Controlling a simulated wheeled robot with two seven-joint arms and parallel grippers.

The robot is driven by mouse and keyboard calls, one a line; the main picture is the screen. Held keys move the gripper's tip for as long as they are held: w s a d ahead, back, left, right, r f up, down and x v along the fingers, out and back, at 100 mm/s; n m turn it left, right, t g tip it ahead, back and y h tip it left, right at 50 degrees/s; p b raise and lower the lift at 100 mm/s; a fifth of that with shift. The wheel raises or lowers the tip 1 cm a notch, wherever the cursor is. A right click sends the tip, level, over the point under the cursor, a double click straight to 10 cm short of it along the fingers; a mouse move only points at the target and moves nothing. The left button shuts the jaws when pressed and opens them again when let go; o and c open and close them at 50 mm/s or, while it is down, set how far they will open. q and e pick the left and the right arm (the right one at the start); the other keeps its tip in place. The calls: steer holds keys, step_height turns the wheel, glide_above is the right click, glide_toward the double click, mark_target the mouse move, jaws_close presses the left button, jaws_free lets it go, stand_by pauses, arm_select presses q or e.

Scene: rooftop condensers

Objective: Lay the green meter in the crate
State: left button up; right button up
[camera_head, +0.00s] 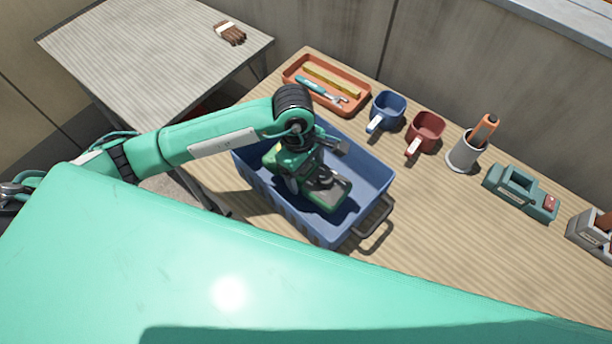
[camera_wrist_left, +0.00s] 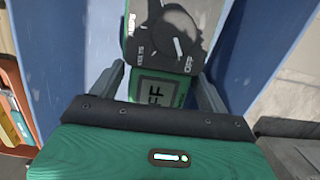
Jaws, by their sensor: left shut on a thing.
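The green meter (camera_head: 330,194) is inside the blue crate (camera_head: 378,172), lying along its floor as far as I can see. In the left wrist view the meter (camera_wrist_left: 168,88) shows a grey dial face with "OFF" marks and a small display. My left gripper (camera_head: 313,182) reaches down into the crate and is shut on the meter. In the left wrist view its two fingers (camera_wrist_left: 160,92) sit on either side of the meter. The crate wall (camera_wrist_left: 68,50) shows there too. My arm hides part of the meter and the crate's far left side. My right gripper is not in view.
An orange tray (camera_head: 353,104) with tools, a blue mug (camera_head: 388,108), a red mug (camera_head: 427,130), a grey cup (camera_head: 463,155) with an orange-handled tool, and a teal device (camera_head: 518,190) line the table's back.

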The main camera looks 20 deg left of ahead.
mark_target(306, 180)
arm_select(q)
steer(key=shift+f, duration=0.6)
step_height(306, 180, down, 3)
steer(key=shift+f+p, duration=0.1)
steer(key=shift+p, duration=0.2)
steer(key=shift+f, duration=0.2)
steer(key=o, duration=1.3)
steer(key=shift+r, duration=0.25)
steer(key=r, duration=0.1)
steer(key=r+b, duration=0.1)
steer(key=shift+w+a+r, duration=0.15)
steer(key=shift+a+r, duration=0.1)
steer(key=shift+r, duration=0.1)
steer(key=r, duration=0.2)
steer(key=r+b, duration=0.1)
steer(key=r, duration=0.2)
steer(key=a+r, duration=0.1)
steer(key=r, duration=0.1)
steer(key=shift+w+r, duration=0.15)
steer(key=shift+r, duration=0.2)
steer(key=shift+a+r, duration=0.1)
steer(key=shift+r, duration=0.45)
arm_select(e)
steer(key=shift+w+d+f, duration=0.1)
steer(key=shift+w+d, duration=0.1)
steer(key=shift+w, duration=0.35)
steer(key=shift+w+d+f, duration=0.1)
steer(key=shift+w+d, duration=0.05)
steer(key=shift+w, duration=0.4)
